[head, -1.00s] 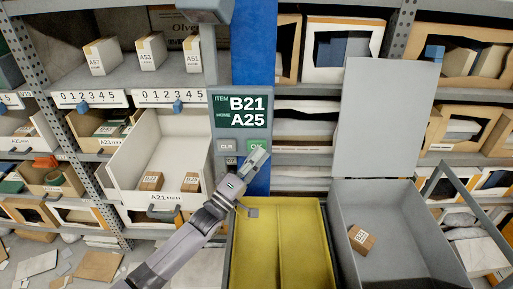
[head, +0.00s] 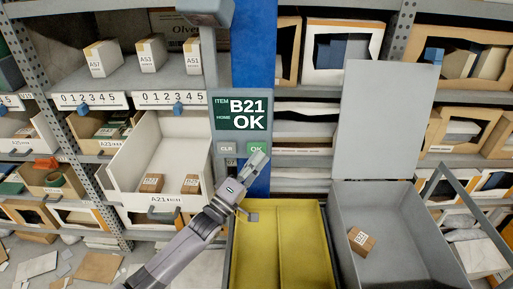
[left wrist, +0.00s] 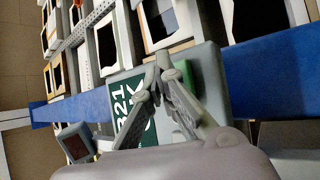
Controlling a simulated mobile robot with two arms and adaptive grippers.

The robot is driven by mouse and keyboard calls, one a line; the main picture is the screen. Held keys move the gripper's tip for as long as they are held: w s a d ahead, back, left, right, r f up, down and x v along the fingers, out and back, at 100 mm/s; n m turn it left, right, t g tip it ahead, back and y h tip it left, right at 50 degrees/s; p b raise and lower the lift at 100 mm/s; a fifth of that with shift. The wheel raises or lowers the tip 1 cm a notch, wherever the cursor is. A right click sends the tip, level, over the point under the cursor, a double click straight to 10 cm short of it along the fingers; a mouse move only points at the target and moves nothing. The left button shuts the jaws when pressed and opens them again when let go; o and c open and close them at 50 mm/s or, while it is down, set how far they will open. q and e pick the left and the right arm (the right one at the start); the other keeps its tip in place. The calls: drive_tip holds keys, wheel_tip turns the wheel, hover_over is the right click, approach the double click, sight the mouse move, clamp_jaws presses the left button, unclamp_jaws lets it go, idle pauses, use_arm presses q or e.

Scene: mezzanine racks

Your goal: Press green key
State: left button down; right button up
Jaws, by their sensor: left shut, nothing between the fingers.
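The green OK key (head: 257,148) is on the grey panel under its screen (head: 240,114), right of the grey CLR key (head: 227,148). The screen reads "ITEM B21" and, beside "HOME", "OK". My left gripper (head: 258,158) is shut and empty, its tips just below the green key and overlapping its lower edge in the head view. In the left wrist view the shut fingertips (left wrist: 162,60) are in front of the panel, beside the green key (left wrist: 185,72), which a finger partly covers. I cannot tell whether they touch it. My right gripper is not in view.
A white bin (head: 125,180) with two small boxes is left of the panel. Below are a yellow divided tray (head: 279,235) and a grey lidded bin (head: 412,240) holding a small brown box (head: 361,241). A blue post (head: 254,60) stands behind the panel.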

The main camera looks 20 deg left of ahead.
use_arm(q)
drive_tip(key=shift+s+d, duration=0.1)
drive_tip(key=shift+s, duration=0.25)
drive_tip(key=s+p, duration=0.1)
drive_tip(key=s, duration=0.1)
drive_tip(key=s+d+p, duration=0.1)
drive_tip(key=s, duration=0.1)
drive_tip(key=shift+s+d+p, duration=0.2)
drive_tip(key=shift+s+p, duration=0.2)
idle(0.7)
